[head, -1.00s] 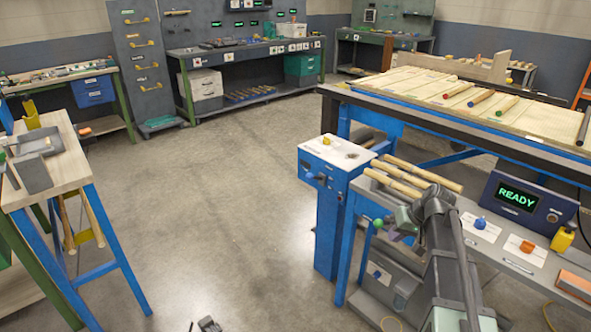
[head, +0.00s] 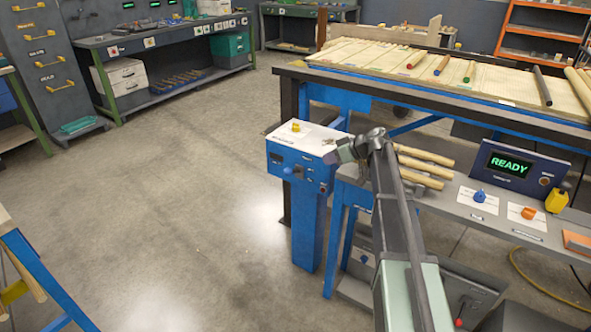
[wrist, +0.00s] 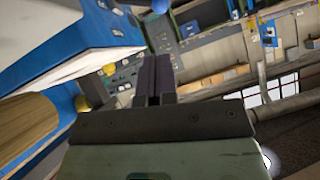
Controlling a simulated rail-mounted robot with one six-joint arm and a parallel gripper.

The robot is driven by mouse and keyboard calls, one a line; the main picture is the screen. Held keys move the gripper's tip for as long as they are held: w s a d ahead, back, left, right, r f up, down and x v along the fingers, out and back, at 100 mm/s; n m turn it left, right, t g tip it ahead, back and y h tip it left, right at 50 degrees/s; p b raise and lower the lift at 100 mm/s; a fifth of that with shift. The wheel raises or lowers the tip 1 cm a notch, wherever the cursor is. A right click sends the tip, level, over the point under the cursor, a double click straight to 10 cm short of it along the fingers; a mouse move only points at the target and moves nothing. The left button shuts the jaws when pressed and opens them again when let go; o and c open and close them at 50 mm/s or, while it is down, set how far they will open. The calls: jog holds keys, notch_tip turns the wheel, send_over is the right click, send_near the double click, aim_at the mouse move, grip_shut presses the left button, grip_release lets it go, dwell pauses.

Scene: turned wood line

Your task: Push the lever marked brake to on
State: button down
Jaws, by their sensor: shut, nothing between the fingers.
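No lever with a readable brake mark shows. A lever with a red knob (head: 461,316) stands low at the right of the head view, beside my arm. A blue pedestal box (head: 291,165) with a white top stands at the centre, with small controls on its front, their labels too small to read. My gripper (head: 335,154) is close to this box's right side in the head view; whether it touches cannot be told. In the wrist view my gripper (wrist: 152,82) has its dark fingers together, with nothing between them.
Several wooden dowels (head: 425,168) lie on the bench just right of my wrist. The READY display (head: 508,167), a blue knob (head: 479,196) and an orange knob (head: 528,213) are further right. A large table (head: 420,87) stands behind. The floor at left is clear.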

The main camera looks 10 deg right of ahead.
aim_at(292, 171)
jog(key=b+x, duration=0.7)
jog(key=x, duration=0.6)
jog(key=shift+w+a+f+b, duration=0.1)
jog(key=shift+f+b, duration=0.1)
jog(key=shift+b, duration=0.15)
jog(key=shift+w+a, duration=0.15)
jog(key=shift+a, duration=0.15)
jog(key=shift+f, duration=0.1)
